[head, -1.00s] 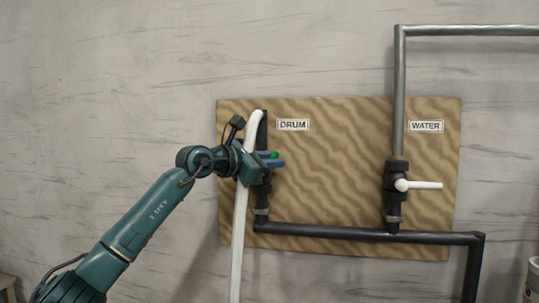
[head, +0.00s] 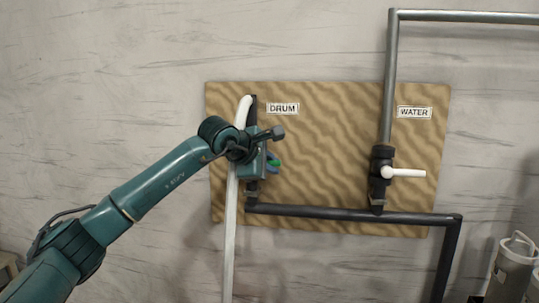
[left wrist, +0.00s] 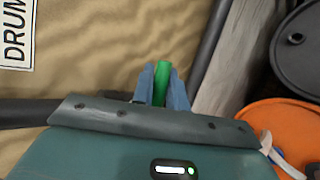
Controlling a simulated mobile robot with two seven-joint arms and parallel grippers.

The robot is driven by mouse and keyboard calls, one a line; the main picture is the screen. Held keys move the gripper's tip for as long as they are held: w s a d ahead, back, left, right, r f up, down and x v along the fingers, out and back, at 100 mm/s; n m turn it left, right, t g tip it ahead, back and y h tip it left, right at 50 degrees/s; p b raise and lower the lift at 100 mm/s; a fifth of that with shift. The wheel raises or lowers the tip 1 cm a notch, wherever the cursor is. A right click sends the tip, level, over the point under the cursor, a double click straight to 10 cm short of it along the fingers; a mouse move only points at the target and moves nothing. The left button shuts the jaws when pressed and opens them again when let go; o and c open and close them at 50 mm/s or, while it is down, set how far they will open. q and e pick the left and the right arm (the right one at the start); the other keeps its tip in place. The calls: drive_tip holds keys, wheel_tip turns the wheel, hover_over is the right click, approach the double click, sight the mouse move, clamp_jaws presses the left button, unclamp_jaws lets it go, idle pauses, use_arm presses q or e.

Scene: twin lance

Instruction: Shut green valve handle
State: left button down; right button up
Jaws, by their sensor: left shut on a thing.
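The green valve handle (head: 276,163) is on the DRUM pipe at the left of the wavy tan board; only a small piece shows in the head view. In the left wrist view the green handle (left wrist: 162,80) stands between two blue fingers. My left gripper (head: 272,164) is shut on it; the gripper also shows in the left wrist view (left wrist: 163,88). The gripper body hides the DRUM valve body and most of the handle. My right gripper is not in view.
The WATER valve's white handle (head: 405,173) points right on the same board (head: 320,155). A white hose (head: 230,240) hangs beside my gripper. A dark pipe (head: 340,213) runs below. The wrist view shows an orange drum (left wrist: 275,122) and a dark drum (left wrist: 300,60).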

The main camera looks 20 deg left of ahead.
use_arm(q)
drive_tip(key=shift+f+m+y, duration=0.3)
idle(0.5)
drive_tip(key=c, duration=1.4)
unclamp_jaws()
drive_tip(key=b+v, duration=0.3)
drive_tip(key=v, duration=1)
drive_tip(key=shift+r, duration=0.15)
